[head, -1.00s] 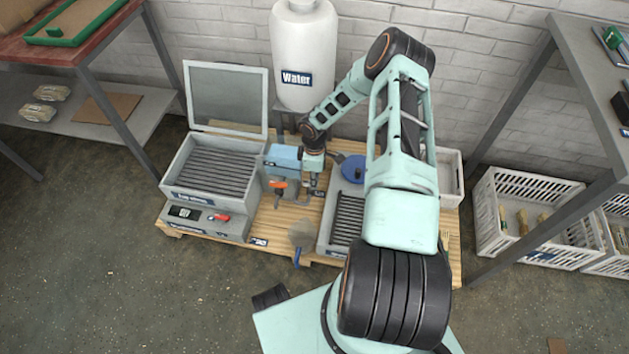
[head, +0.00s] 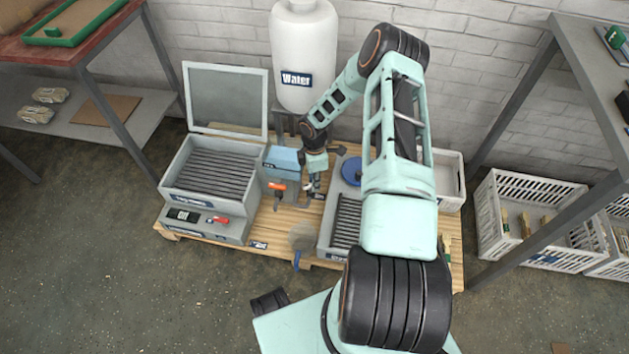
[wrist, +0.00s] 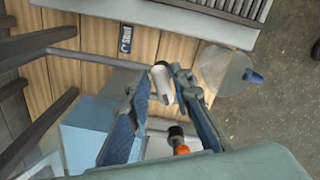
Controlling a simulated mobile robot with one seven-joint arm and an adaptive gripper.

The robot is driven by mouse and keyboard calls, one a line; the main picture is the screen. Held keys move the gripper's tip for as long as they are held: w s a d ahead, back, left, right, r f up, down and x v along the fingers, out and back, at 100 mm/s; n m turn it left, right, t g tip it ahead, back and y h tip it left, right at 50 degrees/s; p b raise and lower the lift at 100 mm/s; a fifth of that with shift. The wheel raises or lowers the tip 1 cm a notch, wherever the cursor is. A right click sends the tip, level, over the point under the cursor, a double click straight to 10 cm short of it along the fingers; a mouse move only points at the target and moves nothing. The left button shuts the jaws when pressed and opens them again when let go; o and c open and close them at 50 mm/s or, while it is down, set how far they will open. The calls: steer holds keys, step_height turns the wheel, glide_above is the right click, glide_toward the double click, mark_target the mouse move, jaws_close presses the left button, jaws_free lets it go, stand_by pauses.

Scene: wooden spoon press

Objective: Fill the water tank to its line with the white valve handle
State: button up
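The white valve handle (wrist: 162,84) shows in the wrist view as a short white cylinder at the end of a grey pipe (wrist: 95,60). My gripper (wrist: 161,80) has its fingers on either side of it, apart, with narrow gaps visible. In the head view my gripper (head: 314,184) is low over the pallet, and the handle there is too small to make out clearly. The small tank with blue contents (head: 283,158) stands left of my gripper; it also shows in the wrist view (wrist: 85,135). Its fill line cannot be made out. A white supply vessel labelled Water (head: 305,45) stands behind.
An orange-handled valve (head: 277,186) is close left of my gripper. A grey box with an open lid (head: 205,170) is farther left. A blue round part (head: 352,170) and a slatted grey unit (head: 346,222) are to the right. A translucent disc-like tool (head: 302,236) lies in front.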

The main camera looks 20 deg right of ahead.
steer(key=shift+o, duration=1)
step_height(320, 180, up, 12)
stand_by(2.0)
